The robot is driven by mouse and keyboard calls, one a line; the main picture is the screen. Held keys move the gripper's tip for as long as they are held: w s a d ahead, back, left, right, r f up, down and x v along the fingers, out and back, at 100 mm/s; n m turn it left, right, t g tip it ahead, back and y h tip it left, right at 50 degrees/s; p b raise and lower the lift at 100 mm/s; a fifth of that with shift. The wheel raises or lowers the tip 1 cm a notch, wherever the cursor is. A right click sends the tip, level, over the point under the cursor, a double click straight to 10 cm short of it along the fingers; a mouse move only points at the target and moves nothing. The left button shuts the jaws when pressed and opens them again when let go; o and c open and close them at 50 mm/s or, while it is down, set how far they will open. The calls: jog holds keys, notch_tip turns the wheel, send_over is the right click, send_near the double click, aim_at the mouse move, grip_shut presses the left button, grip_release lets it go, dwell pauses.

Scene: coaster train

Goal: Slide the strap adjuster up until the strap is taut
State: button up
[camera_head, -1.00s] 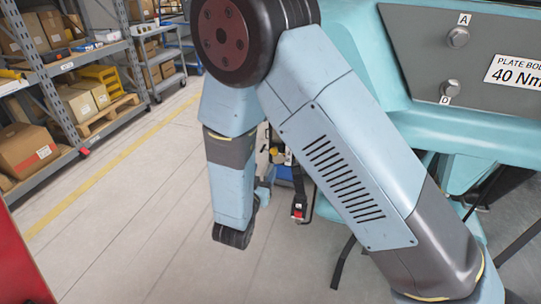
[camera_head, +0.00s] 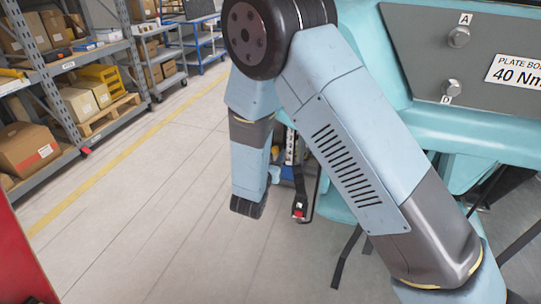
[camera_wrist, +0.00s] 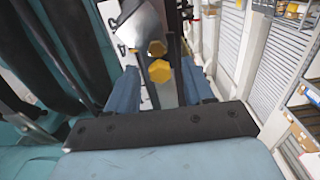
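In the wrist view, my gripper (camera_wrist: 161,68) has its two blue fingers apart. A dark upright strap or post and a pale strip with black marks show between and beyond the fingers. I cannot make out the strap adjuster for certain, nor any finger contact. In the head view, a black strap end with a red buckle (camera_head: 299,210) hangs beside the teal seat structure. The marked white strip (camera_head: 290,147) stands above it. My arm hides most of the gripper there.
The teal coaster car (camera_head: 400,85) fills the right, with a grey bolted plate (camera_head: 420,30). Other black straps (camera_head: 346,258) hang below it. Shelving with boxes (camera_head: 28,150) stands at the left. The floor between is clear. A red surface (camera_head: 18,265) is at the lower left.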

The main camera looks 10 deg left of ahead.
grip_shut()
jog(key=shift+r, duration=1.55)
jog(key=shift+o, duration=0.4)
grip_release()
jog(key=s+a, duration=0.1)
jog(key=s, duration=1.2)
jog(key=shift+s, duration=0.4)
jog(key=shift+f, duration=0.1)
